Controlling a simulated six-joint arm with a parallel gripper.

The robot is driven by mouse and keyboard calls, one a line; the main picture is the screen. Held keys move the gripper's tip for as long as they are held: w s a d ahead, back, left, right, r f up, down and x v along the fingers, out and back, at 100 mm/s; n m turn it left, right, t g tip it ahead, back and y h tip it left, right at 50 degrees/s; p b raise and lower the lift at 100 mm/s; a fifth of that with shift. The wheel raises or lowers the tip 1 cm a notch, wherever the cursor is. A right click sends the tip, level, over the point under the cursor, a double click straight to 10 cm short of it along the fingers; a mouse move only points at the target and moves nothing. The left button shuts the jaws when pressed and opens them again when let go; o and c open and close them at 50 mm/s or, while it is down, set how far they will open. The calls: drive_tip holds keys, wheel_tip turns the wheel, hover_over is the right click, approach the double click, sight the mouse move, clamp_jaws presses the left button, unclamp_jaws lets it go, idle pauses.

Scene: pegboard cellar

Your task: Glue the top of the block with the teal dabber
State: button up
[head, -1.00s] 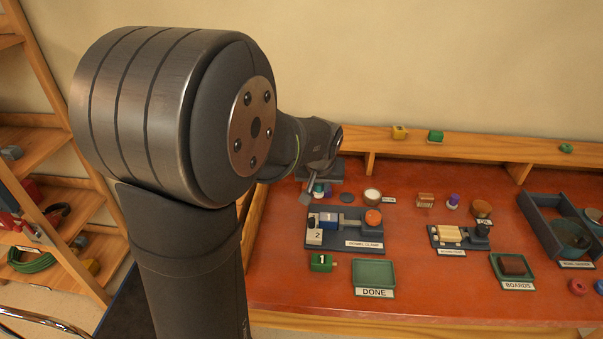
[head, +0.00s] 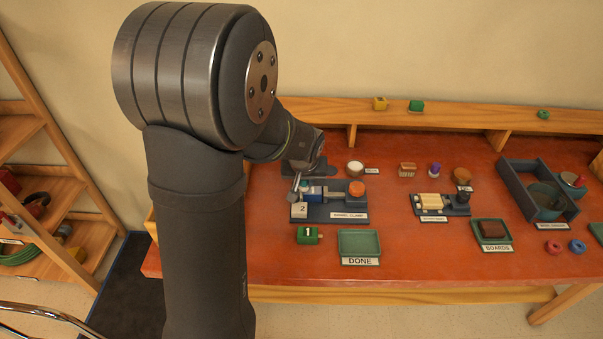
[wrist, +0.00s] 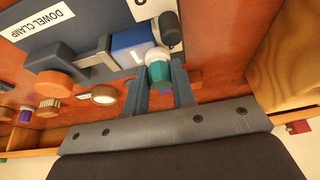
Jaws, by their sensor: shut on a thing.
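My gripper (wrist: 160,90) is shut on the teal dabber (wrist: 158,73), which sits between the two fingers in the wrist view, with a pale band at its far end. In the head view my gripper (head: 298,184) is over the left part of the dowel clamp (head: 338,211). The clamp bears a blue block (head: 316,191), also in the wrist view (wrist: 130,40), and a pale block marked 2 (head: 300,210). The dabber's far end overlaps the blue block's edge in the wrist view; I cannot tell whether they touch.
An orange knob (head: 357,188) is at the clamp's right. A green block marked 1 (head: 307,235) and the DONE tray (head: 345,256) stand in front. A round pale-topped jar (head: 355,168) stands behind. Another fixture (head: 458,208) is farther right. Bare bench lies between.

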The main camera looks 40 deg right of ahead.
drive_tip(key=shift+s+d+f, duration=0.1)
drive_tip(key=shift+s+d, duration=0.5)
drive_tip(key=shift+s, duration=0.05)
drive_tip(key=shift+s+d, duration=1.4)
drive_tip(key=shift+w+a, duration=2.25)
drive_tip(key=shift+r, duration=4.05)
